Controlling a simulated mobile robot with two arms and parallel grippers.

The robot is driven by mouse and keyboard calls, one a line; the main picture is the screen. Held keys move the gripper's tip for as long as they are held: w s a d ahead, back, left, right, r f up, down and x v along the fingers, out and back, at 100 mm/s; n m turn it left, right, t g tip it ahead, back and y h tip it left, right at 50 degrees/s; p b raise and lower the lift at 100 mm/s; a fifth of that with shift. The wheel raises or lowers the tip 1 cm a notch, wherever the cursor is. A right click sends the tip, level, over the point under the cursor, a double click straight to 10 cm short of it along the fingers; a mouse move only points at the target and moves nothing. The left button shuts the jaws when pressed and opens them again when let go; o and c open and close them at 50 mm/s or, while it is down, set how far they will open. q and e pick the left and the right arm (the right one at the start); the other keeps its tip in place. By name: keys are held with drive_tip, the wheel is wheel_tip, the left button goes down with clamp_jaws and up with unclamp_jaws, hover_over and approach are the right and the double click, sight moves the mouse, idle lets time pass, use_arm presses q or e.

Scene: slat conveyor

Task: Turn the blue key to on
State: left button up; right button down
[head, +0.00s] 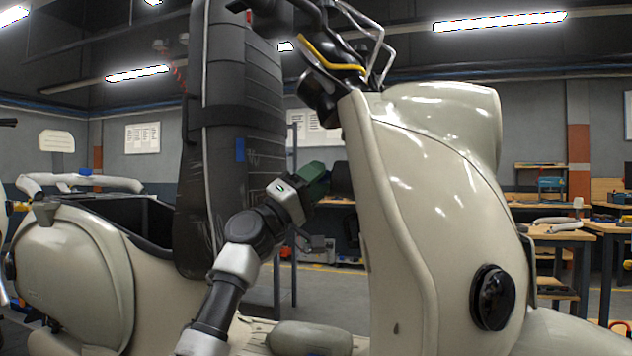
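A cream scooter (440,180) fills the middle and right of the head view, seen from its side. My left arm rises from the bottom edge, and my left gripper (341,179) is at the inner side of the scooter's front shield. The gripper's dark end is against or just beside the shield's edge; I cannot tell if it touches. Its fingers are too dark and partly hidden to show whether they are open or shut. I cannot make out the blue key; that inner face is turned from view. My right gripper is not in view.
The tall dark upright seat (243,130) stands close left of my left gripper. The handlebar (335,65) is above it. The scooter's floor lies below, with a rounded grey-green piece (309,338). Workbenches (565,236) stand behind at the right.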

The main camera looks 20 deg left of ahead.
use_arm(q)
drive_tip(key=v, duration=1)
drive_tip(key=shift+s+a+f+b, duration=0.2)
drive_tip(key=shift+f+b, duration=0.05)
drive_tip(key=shift+b, duration=0.05)
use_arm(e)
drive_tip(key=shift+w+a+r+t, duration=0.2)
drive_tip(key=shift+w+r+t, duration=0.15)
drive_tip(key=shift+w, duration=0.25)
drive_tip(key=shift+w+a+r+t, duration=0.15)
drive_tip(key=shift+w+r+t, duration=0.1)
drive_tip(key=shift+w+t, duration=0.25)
use_arm(q)
drive_tip(key=shift+f, duration=0.1)
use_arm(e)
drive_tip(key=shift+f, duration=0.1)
use_arm(q)
drive_tip(key=shift+b+v, duration=1.85)
drive_tip(key=shift+v, duration=1.1)
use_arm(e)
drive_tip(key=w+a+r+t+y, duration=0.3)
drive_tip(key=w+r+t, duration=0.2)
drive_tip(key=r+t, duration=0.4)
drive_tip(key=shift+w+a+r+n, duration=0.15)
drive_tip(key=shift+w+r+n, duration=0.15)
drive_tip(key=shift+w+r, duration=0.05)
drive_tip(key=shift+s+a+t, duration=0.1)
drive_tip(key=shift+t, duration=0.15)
